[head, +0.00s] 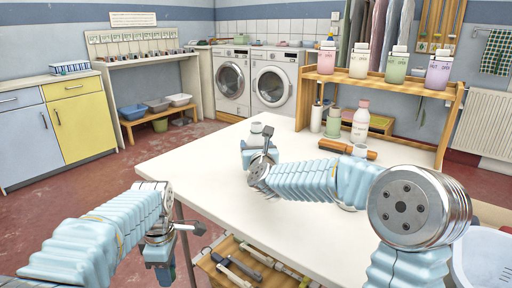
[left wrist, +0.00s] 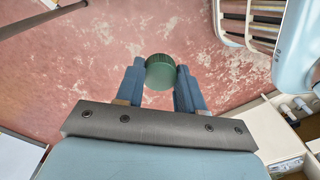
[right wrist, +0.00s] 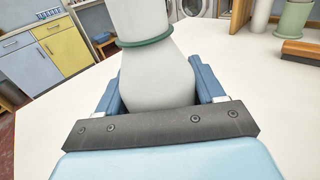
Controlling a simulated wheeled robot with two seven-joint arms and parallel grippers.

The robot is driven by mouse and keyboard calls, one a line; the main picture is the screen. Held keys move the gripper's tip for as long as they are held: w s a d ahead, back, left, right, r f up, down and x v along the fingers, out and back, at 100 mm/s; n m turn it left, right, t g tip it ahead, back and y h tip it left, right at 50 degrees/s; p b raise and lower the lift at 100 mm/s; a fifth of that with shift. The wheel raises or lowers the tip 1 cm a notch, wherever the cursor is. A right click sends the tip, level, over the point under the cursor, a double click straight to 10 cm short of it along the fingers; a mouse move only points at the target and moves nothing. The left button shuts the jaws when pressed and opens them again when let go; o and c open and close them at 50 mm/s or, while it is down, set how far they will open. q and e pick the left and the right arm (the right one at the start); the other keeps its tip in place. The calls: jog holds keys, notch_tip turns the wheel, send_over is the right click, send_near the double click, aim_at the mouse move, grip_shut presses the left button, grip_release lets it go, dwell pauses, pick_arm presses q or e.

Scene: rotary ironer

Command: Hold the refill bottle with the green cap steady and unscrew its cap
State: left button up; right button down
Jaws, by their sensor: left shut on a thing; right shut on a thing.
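The refill bottle (right wrist: 155,80) is pale with a green ring round its neck. My right gripper (right wrist: 158,92) is shut around its body; the bottle's top lies beyond that view's upper edge. In the head view, a little of the bottle (head: 257,128) shows above my right gripper (head: 255,148), at the table's far left part. The green cap (left wrist: 160,72) is between the fingers of my left gripper (left wrist: 160,85), which is shut on it, apart from the bottle. My left gripper in the head view (head: 160,258) is low, off the table's left edge; the cap is hidden there.
The white table (head: 215,160) has clear room in its middle. A wooden shelf (head: 385,78) carries pink, cream, green and purple bottles. An open wooden drawer (head: 235,262) is below the table.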

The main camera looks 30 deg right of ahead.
jog(key=shift+f, duration=0.15)
jog(key=shift+c, duration=0.6)
grip_release()
